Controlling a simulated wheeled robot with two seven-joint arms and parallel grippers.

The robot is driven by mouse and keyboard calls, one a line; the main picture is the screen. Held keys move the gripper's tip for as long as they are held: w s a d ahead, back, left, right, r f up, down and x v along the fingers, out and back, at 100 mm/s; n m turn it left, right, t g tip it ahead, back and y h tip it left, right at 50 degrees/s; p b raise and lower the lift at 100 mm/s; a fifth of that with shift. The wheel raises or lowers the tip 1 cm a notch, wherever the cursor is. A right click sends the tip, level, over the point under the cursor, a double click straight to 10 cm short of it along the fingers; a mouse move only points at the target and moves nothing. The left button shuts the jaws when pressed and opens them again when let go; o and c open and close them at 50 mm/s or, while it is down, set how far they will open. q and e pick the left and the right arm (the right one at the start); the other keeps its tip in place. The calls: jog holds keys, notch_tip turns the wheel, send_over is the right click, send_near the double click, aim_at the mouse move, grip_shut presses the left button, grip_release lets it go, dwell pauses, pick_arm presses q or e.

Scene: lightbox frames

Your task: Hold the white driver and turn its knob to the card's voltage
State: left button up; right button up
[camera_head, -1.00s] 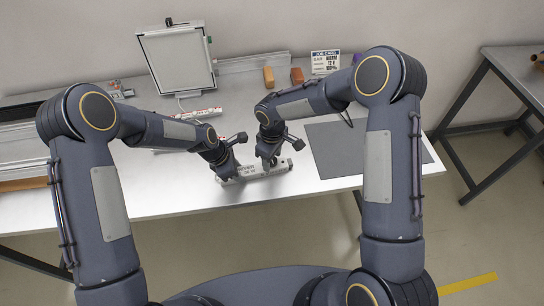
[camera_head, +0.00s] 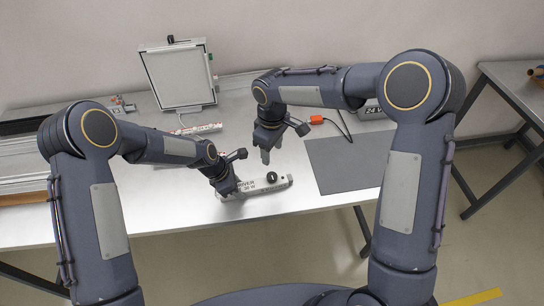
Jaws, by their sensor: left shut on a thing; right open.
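The white driver (camera_head: 262,187) lies on the bench near its front edge, a slim bar with dark print on its side. Its black knob (camera_head: 272,177) stands out at the driver's right part; its setting is too small to read. My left gripper (camera_head: 228,190) is shut on the driver's left end. My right gripper (camera_head: 268,156) is open and empty, pointing down just behind and above the knob, apart from it. The job card is hidden behind my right arm.
A framed light panel (camera_head: 179,79) stands at the back left. A white strip with red marks (camera_head: 197,129) lies before it. A grey mat (camera_head: 342,163) is right of the driver. An orange piece (camera_head: 316,119) with a black cable lies behind the mat, near a grey labelled box (camera_head: 370,111).

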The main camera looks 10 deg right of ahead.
dwell(0.4)
pick_arm(q)
jog(key=o, duration=1.2)
jog(key=shift+r, duration=0.1)
